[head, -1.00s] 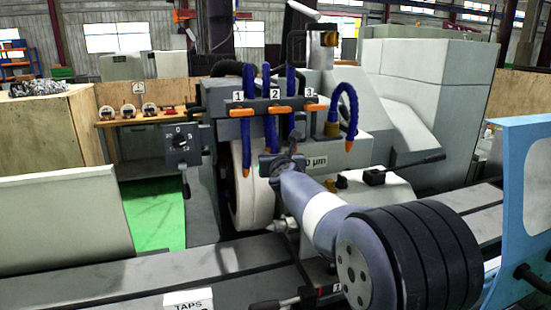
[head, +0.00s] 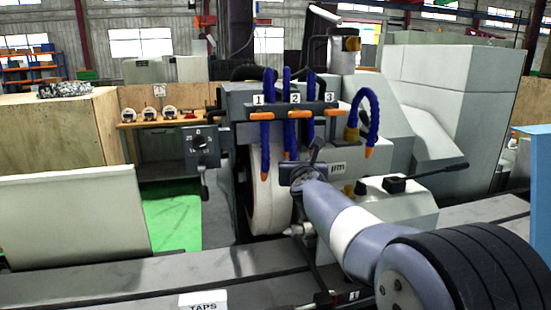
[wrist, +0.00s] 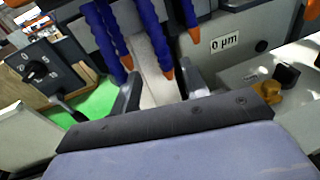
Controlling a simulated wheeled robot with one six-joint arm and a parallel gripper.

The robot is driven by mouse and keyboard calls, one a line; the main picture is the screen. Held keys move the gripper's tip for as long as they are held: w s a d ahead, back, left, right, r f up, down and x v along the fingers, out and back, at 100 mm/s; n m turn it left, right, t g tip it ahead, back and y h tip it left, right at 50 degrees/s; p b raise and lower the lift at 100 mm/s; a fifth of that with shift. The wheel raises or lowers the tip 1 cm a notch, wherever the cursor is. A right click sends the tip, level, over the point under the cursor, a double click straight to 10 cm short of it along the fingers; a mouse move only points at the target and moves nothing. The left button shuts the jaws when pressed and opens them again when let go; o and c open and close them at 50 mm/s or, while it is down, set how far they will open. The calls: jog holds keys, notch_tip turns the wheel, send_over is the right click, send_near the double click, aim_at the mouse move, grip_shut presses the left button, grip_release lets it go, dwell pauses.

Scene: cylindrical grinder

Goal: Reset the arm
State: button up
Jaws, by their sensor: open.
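My gripper (head: 312,165) is at the end of my arm in front of the grinder. In the wrist view its two dark fingers (wrist: 160,84) stand apart with nothing held between them. Beyond the fingers is the pale grinding wheel (head: 270,195), which also shows in the wrist view (wrist: 152,62). Blue coolant hoses (head: 290,125) with orange tips hang from a bar labelled 1, 2 and 3, above and behind my gripper. From the head view I cannot tell whether the gripper touches anything.
A dial box (head: 201,147) with a lever stands left of the wheel. A black lever (head: 425,175) sticks out on the right. The machine table (head: 190,270) runs along the front, with a TAPS label (head: 203,302). Green floor (head: 170,220) shows at the left.

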aim_at(294, 155)
jog(key=w+p, duration=0.1)
jog(key=w, duration=0.2)
jog(key=w+p, duration=0.1)
jog(key=w, duration=0.2)
jog(key=w+f+p, duration=0.1)
jog(key=w, duration=0.2)
jog(key=shift+w+f, duration=0.1)
jog(key=shift+w, duration=0.25)
jog(key=s+r+b, duration=0.1)
jog(key=s+b, duration=0.2)
jog(key=s, duration=0.8)
jog(key=w+p, duration=0.1)
jog(key=w, duration=0.2)
jog(key=w+p, duration=0.1)
jog(key=w, duration=0.3)
jog(key=w+p, duration=0.1)
jog(key=w, duration=0.2)
jog(key=shift+w+f, duration=0.3)
jog(key=shift+f, duration=0.1)
jog(key=shift+w+d+f, duration=0.1)
jog(key=shift+w+f, duration=0.1)
jog(key=shift+w, duration=0.1)
jog(key=shift+d+n+b, duration=0.4)
jog(key=shift+d+n, duration=0.1)
jog(key=shift+n, duration=0.1)
jog(key=shift+r, duration=0.15)
